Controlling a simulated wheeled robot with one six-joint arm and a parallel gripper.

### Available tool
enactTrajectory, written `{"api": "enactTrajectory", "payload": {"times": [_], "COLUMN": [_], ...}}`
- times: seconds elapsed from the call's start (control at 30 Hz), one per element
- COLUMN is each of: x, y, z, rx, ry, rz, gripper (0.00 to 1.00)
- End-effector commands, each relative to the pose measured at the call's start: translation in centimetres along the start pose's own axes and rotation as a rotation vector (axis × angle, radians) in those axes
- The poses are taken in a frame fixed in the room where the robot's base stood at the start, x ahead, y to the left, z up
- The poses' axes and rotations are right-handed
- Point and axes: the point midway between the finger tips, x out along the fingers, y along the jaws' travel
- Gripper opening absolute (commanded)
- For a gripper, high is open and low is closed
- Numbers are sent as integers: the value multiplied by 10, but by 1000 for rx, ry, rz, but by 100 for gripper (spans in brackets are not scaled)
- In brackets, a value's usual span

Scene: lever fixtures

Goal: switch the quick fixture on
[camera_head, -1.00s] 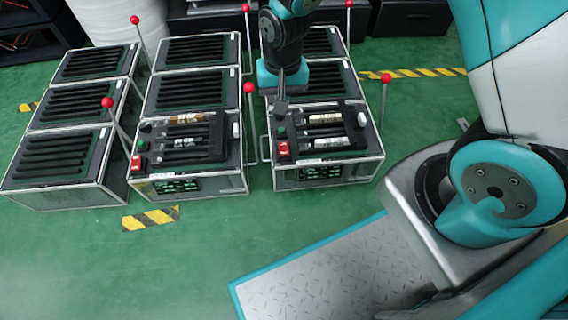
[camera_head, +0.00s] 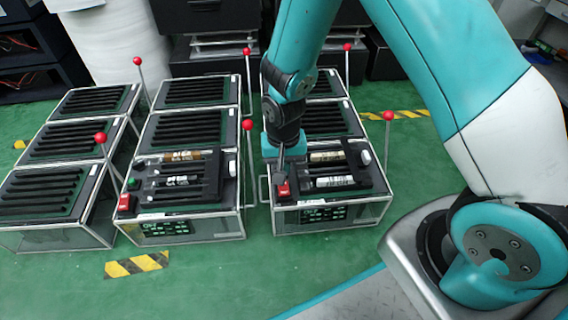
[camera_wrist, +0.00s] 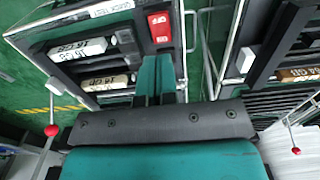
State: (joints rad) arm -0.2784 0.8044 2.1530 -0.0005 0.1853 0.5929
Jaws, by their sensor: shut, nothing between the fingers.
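The right front fixture (camera_head: 330,215) is a clear-sided box with a dark top, two labelled cylinders, a white knob and a red switch (camera_head: 284,190) at its near left corner. My gripper (camera_head: 281,178) is shut and empty, pointing down just behind that red switch; I cannot tell whether it touches. In the wrist view, the shut teal fingers (camera_wrist: 160,68) end just below the red switch (camera_wrist: 159,28), which bears white marks. A white label strip (camera_wrist: 110,8) lies beside it, its text blurred. The fixture's green button is hidden behind my gripper.
A similar fixture (camera_head: 185,230) with red switch (camera_head: 124,202) and green button (camera_head: 132,183) stands to the left. Red-balled levers rise beside the boxes, one (camera_head: 388,115) at right and one (camera_head: 247,124) between fixtures. Green floor (camera_head: 210,280) is free in front.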

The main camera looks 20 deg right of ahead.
Motion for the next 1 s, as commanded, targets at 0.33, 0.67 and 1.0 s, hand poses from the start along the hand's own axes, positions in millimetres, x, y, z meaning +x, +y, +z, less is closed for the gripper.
{"api": "enactTrajectory", "payload": {"times": [0.33, 0.67, 1.0], "x": [73, 86, 86], "y": [0, 0, 0], "z": [0, 0, 1], "rx": [0, 0, 0], "ry": [0, 0, -2], "rz": [0, 0, 1], "gripper": [0, 0, 0]}}
